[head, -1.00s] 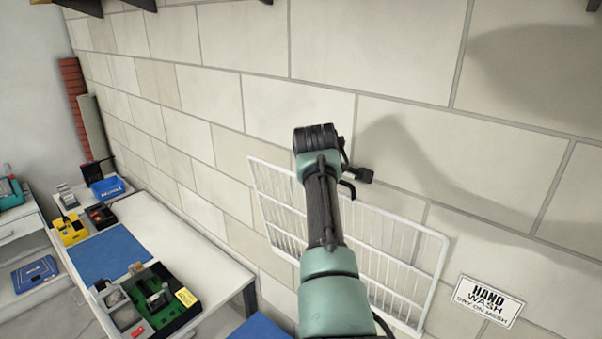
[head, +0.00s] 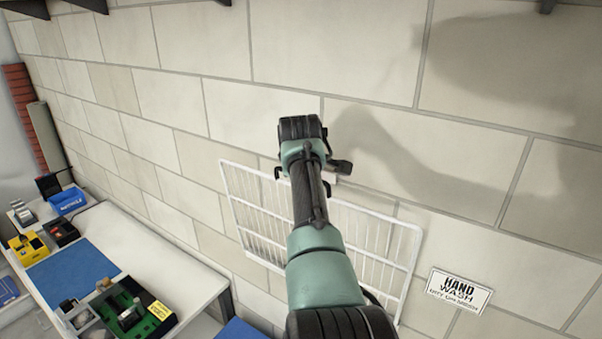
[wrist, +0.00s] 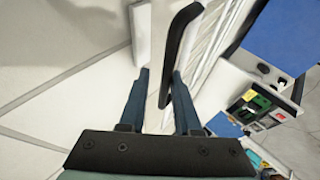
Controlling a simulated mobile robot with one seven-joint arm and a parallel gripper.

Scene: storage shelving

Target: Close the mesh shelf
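The mesh shelf (head: 385,255) is a white wire panel in front of the tiled wall. In the head view it looks steeply raised, with its middle hidden behind my arm; I cannot tell its exact gap from the wall. Its white bars (wrist: 205,50) run along the right of the fingers in the wrist view. My gripper (wrist: 160,75) is open, with two blue-grey fingers apart. A curved black bar (wrist: 178,45), like a handle, reaches down between them; I cannot tell whether it touches either finger. In the head view my gripper (head: 338,168) is beside the shelf's upper edge.
A white bench (head: 150,240) with a blue mat (head: 72,268) and a green-and-black tool tray (head: 125,315) stands at the left. A "Hand wash" sign (head: 459,290) is on the wall right of the shelf. Brackets overhang the top edge. The wall above the shelf is bare.

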